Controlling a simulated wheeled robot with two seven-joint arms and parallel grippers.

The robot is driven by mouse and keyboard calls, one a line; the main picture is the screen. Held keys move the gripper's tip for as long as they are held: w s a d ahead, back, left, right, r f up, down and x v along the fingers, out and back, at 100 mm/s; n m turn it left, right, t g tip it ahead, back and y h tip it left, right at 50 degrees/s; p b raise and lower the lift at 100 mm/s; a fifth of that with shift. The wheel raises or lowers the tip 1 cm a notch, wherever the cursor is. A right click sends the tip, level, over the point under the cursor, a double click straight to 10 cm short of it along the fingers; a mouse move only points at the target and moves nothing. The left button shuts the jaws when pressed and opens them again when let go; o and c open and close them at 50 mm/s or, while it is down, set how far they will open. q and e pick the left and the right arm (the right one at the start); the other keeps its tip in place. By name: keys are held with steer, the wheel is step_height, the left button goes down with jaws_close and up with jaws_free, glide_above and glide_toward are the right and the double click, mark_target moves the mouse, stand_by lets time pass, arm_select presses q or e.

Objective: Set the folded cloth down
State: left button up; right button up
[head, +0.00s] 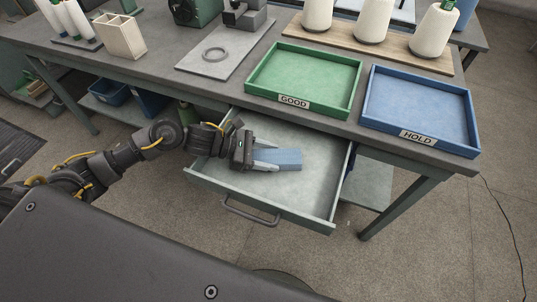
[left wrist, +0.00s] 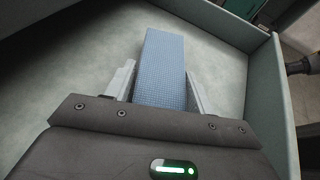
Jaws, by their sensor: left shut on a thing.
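The folded cloth (head: 287,158) is a light blue strip inside the open drawer (head: 310,205). My left gripper (head: 275,160) reaches into the drawer from the left and is shut on the cloth. In the left wrist view the cloth (left wrist: 162,65) shows a fine checked weave and sticks out forward between the two pale fingers of my left gripper (left wrist: 160,90). It is low over the drawer floor; I cannot tell whether it touches the floor. My right gripper is in neither view.
The drawer hangs open under the grey workbench (head: 225,92), its handle (head: 250,213) facing me. On the bench are a green GOOD tray (head: 292,100), a blue HOLD tray (head: 418,137) and white cones (head: 434,32) on a board. Most of the drawer floor is bare.

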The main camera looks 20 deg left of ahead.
arm_select(q)
steer(key=shift+f, duration=0.1)
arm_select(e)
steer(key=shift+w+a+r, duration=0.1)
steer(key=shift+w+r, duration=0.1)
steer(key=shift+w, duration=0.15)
arm_select(q)
steer(key=o, duration=1)
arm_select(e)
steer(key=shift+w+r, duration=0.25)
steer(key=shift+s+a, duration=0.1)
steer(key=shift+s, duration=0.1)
arm_select(q)
steer(key=shift+a+r, duration=0.1)
steer(key=shift+r, duration=0.15)
steer(key=b+v, duration=0.1)
steer(key=v, duration=1)
steer(key=shift+f, duration=0.15)
steer(key=shift+s+a+r, duration=0.15)
steer(key=shift+a+r, duration=0.1)
steer(key=shift+a, duration=0.15)
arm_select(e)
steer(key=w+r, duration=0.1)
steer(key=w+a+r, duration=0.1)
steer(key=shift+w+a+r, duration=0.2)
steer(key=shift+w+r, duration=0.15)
